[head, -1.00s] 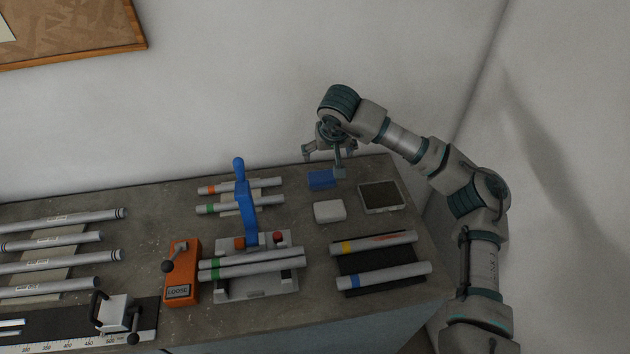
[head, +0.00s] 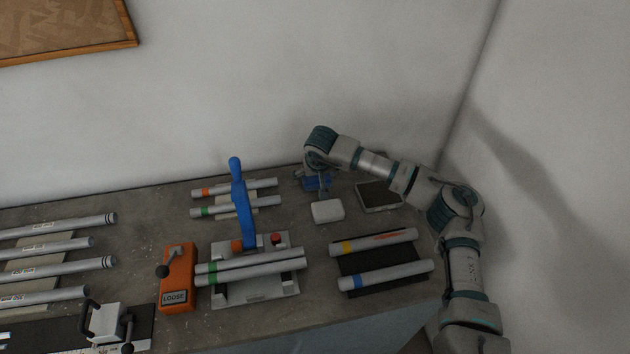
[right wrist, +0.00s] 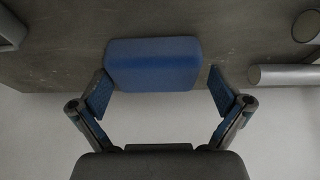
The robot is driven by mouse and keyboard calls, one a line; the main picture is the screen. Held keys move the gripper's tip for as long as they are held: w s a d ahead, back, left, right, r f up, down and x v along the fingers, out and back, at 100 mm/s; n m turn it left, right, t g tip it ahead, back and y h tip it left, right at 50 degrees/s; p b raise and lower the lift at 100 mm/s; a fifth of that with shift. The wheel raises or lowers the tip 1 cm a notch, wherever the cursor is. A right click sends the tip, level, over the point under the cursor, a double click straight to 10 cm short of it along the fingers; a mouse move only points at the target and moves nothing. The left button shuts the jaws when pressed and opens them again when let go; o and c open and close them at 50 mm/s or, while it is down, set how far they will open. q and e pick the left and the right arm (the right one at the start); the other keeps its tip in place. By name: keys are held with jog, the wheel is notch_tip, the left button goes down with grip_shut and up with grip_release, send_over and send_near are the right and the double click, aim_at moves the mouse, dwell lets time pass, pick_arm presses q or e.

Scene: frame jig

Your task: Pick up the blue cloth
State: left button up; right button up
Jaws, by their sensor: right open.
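The blue cloth (head: 317,183) is a small folded block near the back edge of the bench, partly hidden by my right gripper (head: 311,184) in the head view. In the right wrist view the cloth (right wrist: 153,64) lies ahead of the open fingers of my right gripper (right wrist: 157,92). One finger is on each side of its near end, with a gap on both sides. The gripper holds nothing. My left gripper is not in view.
A white block (head: 328,211) and a dark-topped tray (head: 379,196) are close to the cloth. A blue-handled clamp (head: 243,205), an orange LOOSE box (head: 178,278) and several tubes occupy the bench (head: 150,205). The wall (head: 230,90) rises behind.

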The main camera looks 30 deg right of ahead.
jog(key=shift+d+f, duration=0.15)
jog(key=shift+d, duration=0.3)
jog(key=shift+c, duration=0.2)
jog(key=shift+d+f, duration=0.15)
jog(key=shift+d, duration=0.45)
jog(key=c, duration=0.8)
jog(key=shift+o, duration=0.2)
jog(key=shift+a, duration=0.35)
jog(key=shift+a+r, duration=0.25)
jog(key=r, duration=0.3)
jog(key=r+p, duration=0.1)
jog(key=r, duration=0.5)
jog(key=shift+d, duration=0.3)
jog(key=shift+d+r, duration=0.15)
jog(key=shift+r, duration=0.05)
jog(key=shift+a+r, duration=0.2)
jog(key=shift+a, duration=0.15)
jog(key=o, duration=0.4)
jog(key=shift+a, duration=0.1)
jog(key=shift+c, duration=0.2)
jog(key=c, duration=0.3)
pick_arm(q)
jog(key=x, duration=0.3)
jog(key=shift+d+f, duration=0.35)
